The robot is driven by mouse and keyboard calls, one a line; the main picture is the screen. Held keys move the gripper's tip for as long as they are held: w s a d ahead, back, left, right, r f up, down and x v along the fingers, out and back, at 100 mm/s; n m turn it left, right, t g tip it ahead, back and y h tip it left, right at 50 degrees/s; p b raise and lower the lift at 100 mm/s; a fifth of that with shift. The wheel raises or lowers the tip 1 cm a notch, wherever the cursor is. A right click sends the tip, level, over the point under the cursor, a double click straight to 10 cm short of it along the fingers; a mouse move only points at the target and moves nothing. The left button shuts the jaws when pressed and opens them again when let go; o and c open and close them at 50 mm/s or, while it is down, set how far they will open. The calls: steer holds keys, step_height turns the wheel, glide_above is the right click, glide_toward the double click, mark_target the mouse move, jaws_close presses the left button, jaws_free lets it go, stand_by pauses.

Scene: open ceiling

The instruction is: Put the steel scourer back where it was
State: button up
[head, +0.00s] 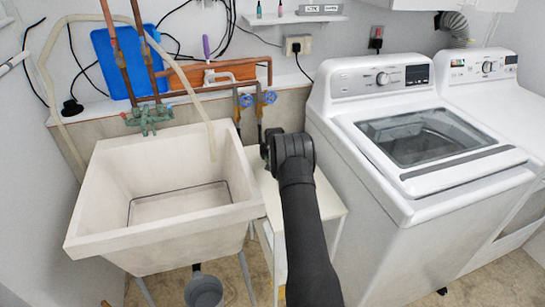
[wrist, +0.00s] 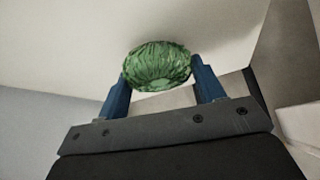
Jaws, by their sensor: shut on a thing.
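The steel scourer (wrist: 157,66) is a round, crinkled pad that looks green in the wrist view. My gripper (wrist: 160,73) is shut on it, with one blue finger at each side of the pad. A pale surface fills the view behind the scourer; I cannot tell whether the pad touches it. In the head view my black arm reaches up between the sink and the washing machine, its wrist over the back of a small white table (head: 325,205). The gripper fingers and the scourer are hidden there.
A deep, pale utility sink (head: 108,185) stands left of my arm, empty inside. A white washing machine (head: 370,190) stands close on the right. Blue-handled valves (head: 257,99) and copper pipes run along the wall behind. A grey bucket (head: 204,291) is on the floor.

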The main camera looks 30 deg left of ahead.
steer(key=shift+f, duration=0.2)
steer(key=o, duration=1)
steer(key=shift+r, duration=0.1)
steer(key=shift+r, duration=0.2)
steer(key=v, duration=1.2)
steer(key=shift+f, duration=0.2)
steer(key=x, duration=1.1)
steer(key=shift+w+a, duration=0.15)
steer(key=shift+w, duration=0.15)
steer(key=shift+r, duration=0.5)
